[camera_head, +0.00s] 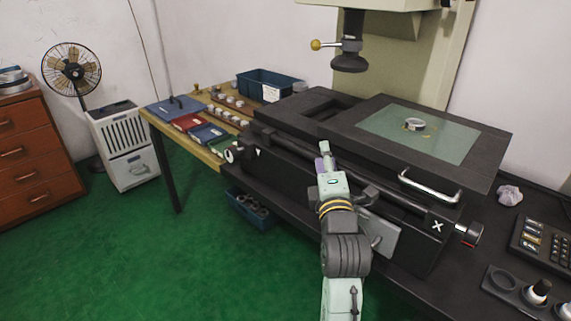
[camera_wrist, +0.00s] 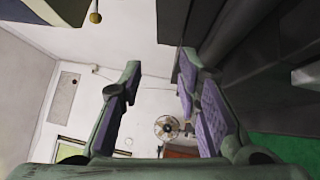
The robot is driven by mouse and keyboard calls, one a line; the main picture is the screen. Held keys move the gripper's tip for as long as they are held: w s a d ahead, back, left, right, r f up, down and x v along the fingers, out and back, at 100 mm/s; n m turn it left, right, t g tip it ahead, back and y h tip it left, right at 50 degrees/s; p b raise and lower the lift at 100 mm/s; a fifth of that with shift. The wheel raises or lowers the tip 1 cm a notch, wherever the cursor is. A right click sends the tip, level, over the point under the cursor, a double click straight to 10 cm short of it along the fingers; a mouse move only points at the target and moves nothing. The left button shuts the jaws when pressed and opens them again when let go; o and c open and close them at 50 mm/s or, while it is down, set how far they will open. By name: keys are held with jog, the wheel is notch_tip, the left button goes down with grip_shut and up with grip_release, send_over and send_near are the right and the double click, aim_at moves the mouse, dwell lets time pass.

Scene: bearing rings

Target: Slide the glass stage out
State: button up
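The glass stage is a greenish glass plate (camera_head: 445,140) set in a broad black frame (camera_head: 485,165), on top of the dark machine body at right. A silver bar handle (camera_head: 428,188) is on the frame's front side. A small metal ring (camera_head: 413,125) sits on the glass. My gripper (camera_head: 323,152) is raised in front of the machine, left of the handle and apart from it. In the wrist view my gripper (camera_wrist: 160,65) has its two purple-padded fingers spread with nothing between them. The handle and glass do not show there.
A knob (camera_head: 468,235) marked X is on the machine's right front. A measuring head (camera_head: 349,60) hangs above. A wooden bench (camera_head: 155,118) with trays and a blue bin (camera_head: 270,84) stands left. A keypad (camera_head: 545,240) lies right. The green floor is clear at left.

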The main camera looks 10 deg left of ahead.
jog(key=a+r+p+v, duration=0.1)
jog(key=p+v, duration=0.1)
jog(key=v, duration=0.3)
jog(key=w+a+f+g+y+p, duration=0.1)
jog(key=w+a+f+g+y, duration=0.3)
jog(key=w+a, duration=0.5)
jog(key=shift+a+f+n, duration=0.25)
jog(key=shift+f+n, duration=0.05)
jog(key=shift+f, duration=0.35)
